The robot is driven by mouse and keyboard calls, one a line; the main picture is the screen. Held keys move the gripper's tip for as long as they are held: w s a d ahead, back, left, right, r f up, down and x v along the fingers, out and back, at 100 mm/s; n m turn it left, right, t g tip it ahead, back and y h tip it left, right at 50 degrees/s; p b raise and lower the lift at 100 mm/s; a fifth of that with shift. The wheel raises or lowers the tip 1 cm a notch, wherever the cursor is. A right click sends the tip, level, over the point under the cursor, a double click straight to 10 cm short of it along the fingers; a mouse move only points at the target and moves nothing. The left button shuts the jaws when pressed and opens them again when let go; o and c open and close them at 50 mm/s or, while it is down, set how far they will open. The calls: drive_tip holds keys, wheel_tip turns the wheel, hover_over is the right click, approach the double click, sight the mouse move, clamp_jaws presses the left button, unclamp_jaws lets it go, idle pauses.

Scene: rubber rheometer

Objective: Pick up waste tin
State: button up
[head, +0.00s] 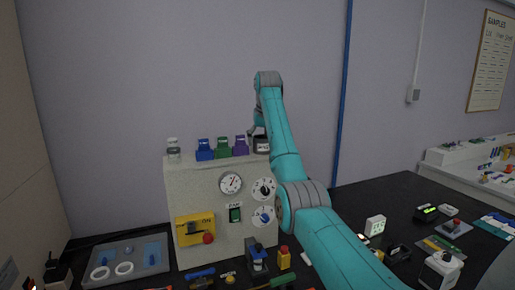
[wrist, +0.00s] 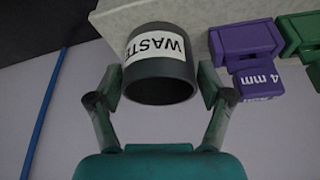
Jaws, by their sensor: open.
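The waste tin (wrist: 160,84) is a dark grey cylinder with a white "WASTE" label. In the wrist view it appears between the two fingers of my gripper (wrist: 165,100). The fingers are open on either side of it, and I cannot tell whether either touches it. In the head view the tin (head: 262,146) stands on top of the light grey machine at its right end, partly hidden by my arm. My gripper (head: 256,132) is at the tin there, mostly hidden behind the arm.
Purple (head: 241,145), green (head: 222,147) and blue (head: 204,149) blocks stand left of the tin on the machine top (head: 190,160), with a glass jar (head: 173,150) at its left end. The purple block (wrist: 245,45) is close beside one finger. A blue pipe (head: 343,90) runs up the wall.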

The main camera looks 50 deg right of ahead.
drive_tip(key=shift+x, duration=0.95)
drive_tip(key=shift+r, duration=0.15)
drive_tip(key=c, duration=0.8)
